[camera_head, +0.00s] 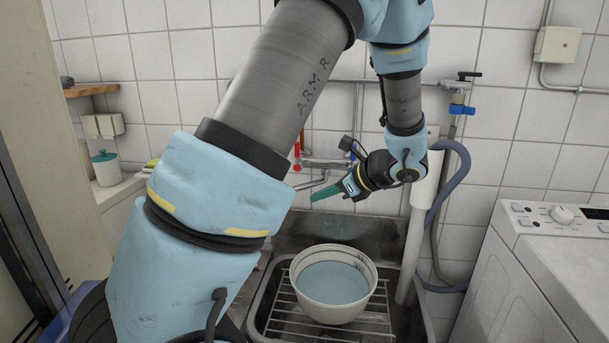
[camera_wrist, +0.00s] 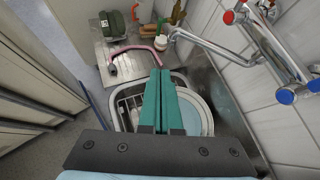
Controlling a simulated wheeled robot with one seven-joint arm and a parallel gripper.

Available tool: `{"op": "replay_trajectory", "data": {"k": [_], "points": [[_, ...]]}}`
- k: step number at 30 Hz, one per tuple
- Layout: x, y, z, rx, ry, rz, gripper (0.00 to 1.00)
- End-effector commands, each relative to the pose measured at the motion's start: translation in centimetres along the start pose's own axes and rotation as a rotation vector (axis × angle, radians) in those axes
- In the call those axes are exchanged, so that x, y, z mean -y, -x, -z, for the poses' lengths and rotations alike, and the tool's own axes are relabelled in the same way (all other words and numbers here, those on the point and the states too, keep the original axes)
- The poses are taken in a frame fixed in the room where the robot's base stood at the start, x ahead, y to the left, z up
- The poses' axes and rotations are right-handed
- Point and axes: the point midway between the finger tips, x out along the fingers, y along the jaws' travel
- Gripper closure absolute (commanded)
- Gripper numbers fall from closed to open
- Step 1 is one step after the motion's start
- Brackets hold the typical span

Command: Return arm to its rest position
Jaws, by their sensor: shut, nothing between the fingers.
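My arm crosses the head view from the lower left, rises out of the top and comes back down to the wrist. My gripper (camera_head: 318,194) hangs above the sink, pointing left, with its green fingers together and empty. In the wrist view my gripper (camera_wrist: 160,72) shows its two green fingers side by side and shut. It is above and apart from a white bucket (camera_head: 371,277) in the sink. The bucket holds pale blue liquid and also shows in the wrist view (camera_wrist: 210,112), partly hidden behind the fingers.
The dark sink (camera_head: 262,303) has a wire rack (camera_head: 284,318) under the bucket. A tap (camera_head: 318,165) with red and blue handles is on the tiled wall close behind my gripper. A grey hose (camera_head: 461,180) and white washing machine (camera_head: 510,280) are at the right. A teal-lidded jar (camera_head: 107,170) stands left.

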Motion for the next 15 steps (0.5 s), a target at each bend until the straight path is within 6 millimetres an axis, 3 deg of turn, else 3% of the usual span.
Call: {"op": "replay_trajectory", "data": {"k": [3,6,10,15], "points": [[-6.0,-3.1,-1.2,-0.174,0.285,-0.191,1.0],[-10.8,-4.3,-1.1,-0.316,0.587,-0.363,1.0],[-15.3,-4.3,-1.0,-0.456,1.015,-0.567,1.0],[-18.6,-3.9,-1.3,-0.548,1.55,-0.778,1.0]]}}
